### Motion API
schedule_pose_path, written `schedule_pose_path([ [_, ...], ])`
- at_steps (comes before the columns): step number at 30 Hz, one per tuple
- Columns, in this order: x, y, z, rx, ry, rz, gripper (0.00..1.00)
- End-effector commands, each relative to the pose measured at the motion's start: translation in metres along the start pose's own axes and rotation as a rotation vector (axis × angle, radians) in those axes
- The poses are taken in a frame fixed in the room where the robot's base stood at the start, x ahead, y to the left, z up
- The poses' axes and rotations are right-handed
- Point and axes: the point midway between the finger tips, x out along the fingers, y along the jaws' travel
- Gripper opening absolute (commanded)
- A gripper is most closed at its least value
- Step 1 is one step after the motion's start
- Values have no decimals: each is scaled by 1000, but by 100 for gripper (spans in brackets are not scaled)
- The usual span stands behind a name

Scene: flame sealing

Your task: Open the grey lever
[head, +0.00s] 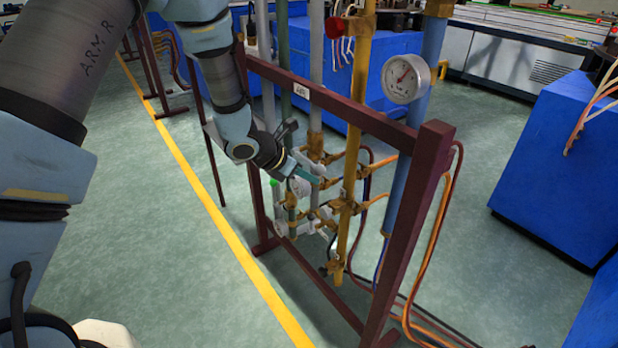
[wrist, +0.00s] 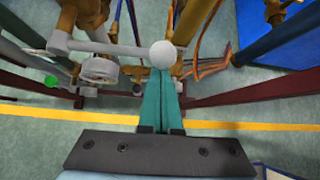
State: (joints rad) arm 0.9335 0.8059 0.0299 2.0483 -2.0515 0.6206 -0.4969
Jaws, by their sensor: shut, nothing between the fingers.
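The grey lever (wrist: 115,48) runs across the upper part of the wrist view, from a pivot at the left to a round grey ball knob (wrist: 162,54) near the centre. My gripper (wrist: 168,75) has teal fingers pressed together with nothing between them. The fingertips reach up to the knob, which partly covers them; I cannot tell whether they touch. In the head view my gripper (head: 318,180) points right into the pipework inside the dark red frame, at the grey fittings. The lever is small and partly hidden there.
Yellow pipes (head: 349,190) and orange hoses stand close right of my gripper. The dark red frame (head: 405,235) surrounds the pipework, with a pressure gauge (head: 405,78) at its upper right. A green knob (wrist: 50,82) lies left of the fingers.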

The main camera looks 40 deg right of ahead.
Motion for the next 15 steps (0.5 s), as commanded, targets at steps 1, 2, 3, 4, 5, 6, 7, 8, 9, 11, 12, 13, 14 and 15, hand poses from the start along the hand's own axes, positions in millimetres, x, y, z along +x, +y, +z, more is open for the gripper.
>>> schedule_pose_path([
  [1,-1,0,1,-3,0,-2,0],
  [2,-2,0,1,-6,0,-4,0],
  [3,-2,0,2,-11,0,-8,0],
  [4,-3,0,3,-15,0,-13,0],
  [5,-4,0,4,-19,0,-19,0],
  [6,-5,0,5,-27,0,-26,0],
  [7,-6,0,5,-32,0,-30,0],
  [8,-6,0,5,-34,0,-33,0],
  [9,-5,0,5,-36,0,-36,0],
  [11,-6,0,6,-41,0,-41,0],
  [12,-6,-1,6,-45,-1,-45,0],
  [13,-7,-1,6,-48,-1,-48,0],
  [14,-7,-1,7,-50,-1,-51,0],
  [15,-7,-1,7,-54,-1,-56,0],
])
